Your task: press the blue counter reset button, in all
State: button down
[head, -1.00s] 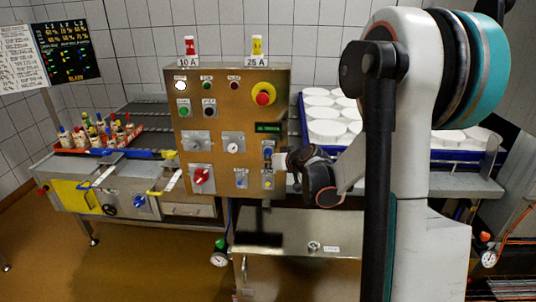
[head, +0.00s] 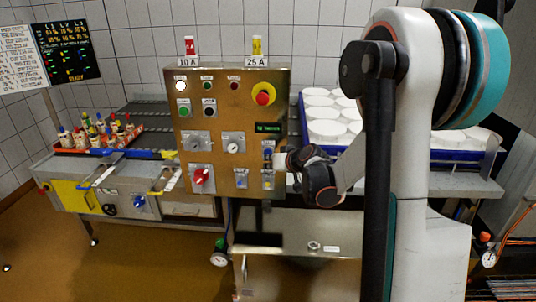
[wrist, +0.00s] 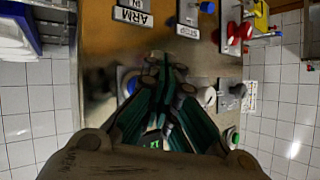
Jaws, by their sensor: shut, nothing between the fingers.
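The metal control panel (head: 220,110) stands left of my arm in the head view. A blue button (head: 267,152) sits near its right edge, below a small green-lit display (head: 268,127). In the wrist view a blue round part (wrist: 130,84) in a pale surround shows partly behind my fingers. My gripper (wrist: 163,66) is shut and empty, its tips close to the panel face. In the head view my gripper (head: 281,160) is beside the blue button at the panel's right edge. I cannot tell whether the tips touch the button.
A red knob (head: 201,176), a red emergency button (head: 263,97) on yellow and other switches share the panel. A blue-edged tray of white moulds (head: 325,130) lies behind my arm. A steel cabinet (head: 300,250) is below.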

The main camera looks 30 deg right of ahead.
jog(key=shift+w, duration=0.1)
jog(key=shift+w+d, duration=0.2)
jog(key=shift+d, duration=0.05)
jog(key=shift+w+d, duration=0.25)
jog(key=shift+w, duration=0.2)
dwell(0.9)
jog(key=shift+s, duration=0.15)
jog(key=shift+s+a, duration=0.5)
jog(key=shift+s, duration=0.15)
jog(key=shift+s+a, duration=0.1)
jog(key=s+a, duration=0.1)
jog(key=s, duration=0.1)
jog(key=s+a, duration=0.1)
jog(key=s, duration=0.1)
jog(key=shift+a, duration=0.3)
jog(key=shift+a, duration=0.1)
dwell(0.8)
